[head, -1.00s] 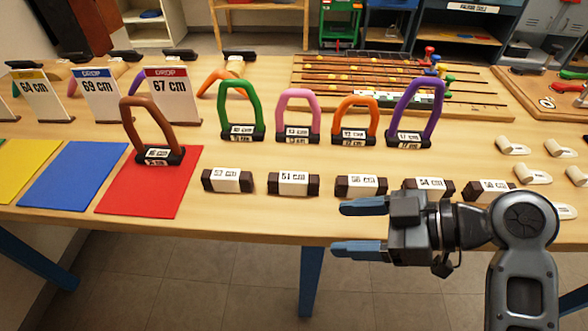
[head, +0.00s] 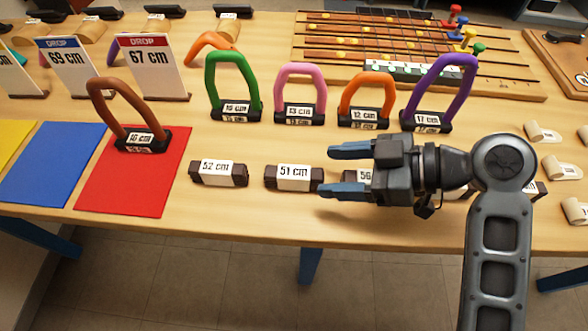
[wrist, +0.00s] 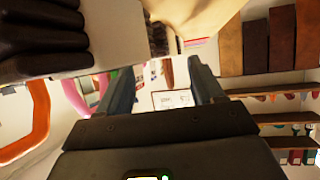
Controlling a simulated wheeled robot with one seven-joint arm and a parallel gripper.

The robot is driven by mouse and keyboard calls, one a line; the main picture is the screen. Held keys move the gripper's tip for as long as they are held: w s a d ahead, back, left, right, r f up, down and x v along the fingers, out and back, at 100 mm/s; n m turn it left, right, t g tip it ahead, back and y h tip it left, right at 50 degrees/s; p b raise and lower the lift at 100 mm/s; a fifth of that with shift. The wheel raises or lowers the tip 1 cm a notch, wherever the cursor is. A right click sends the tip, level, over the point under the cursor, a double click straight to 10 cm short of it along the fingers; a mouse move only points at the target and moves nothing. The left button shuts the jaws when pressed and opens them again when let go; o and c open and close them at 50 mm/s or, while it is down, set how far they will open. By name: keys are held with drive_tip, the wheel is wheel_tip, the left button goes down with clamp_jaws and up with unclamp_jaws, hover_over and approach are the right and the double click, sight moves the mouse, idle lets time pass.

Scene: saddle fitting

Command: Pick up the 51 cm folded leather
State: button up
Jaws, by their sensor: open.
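The 51 cm folded leather (head: 293,179) is a dark brown block with a white label, lying near the table's front edge in the head view. My gripper (head: 327,170) is open and empty, pointing left. Its blue-grey fingertips are just right of the 51 cm piece and overlap the view of the 56 cm piece (head: 358,177), which is partly hidden. I cannot tell the fingers' height above the table. In the wrist view, the open fingers (wrist: 163,80) show with nothing between them. A dark brown folded piece (wrist: 45,40) fills the upper left there; its label cannot be read.
The 52 cm piece (head: 219,173) lies to the left. A brown handle (head: 125,115) stands on the red mat (head: 130,185). Green (head: 232,85), pink (head: 300,92), orange (head: 365,98) and purple (head: 440,90) handles stand behind the leather row.

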sight(301, 172)
drive_tip(key=x, duration=0.3)
drive_tip(key=p+x, duration=0.1)
drive_tip(key=shift+s+a+r, duration=0.2)
drive_tip(key=shift+a+r, duration=0.15)
drive_tip(key=shift+a, duration=0.05)
drive_tip(key=shift+w+a+f, duration=0.15)
drive_tip(key=shift+a+f, duration=0.2)
drive_tip(key=shift+a, duration=0.1)
drive_tip(key=shift+c, duration=0.4)
clamp_jaws()
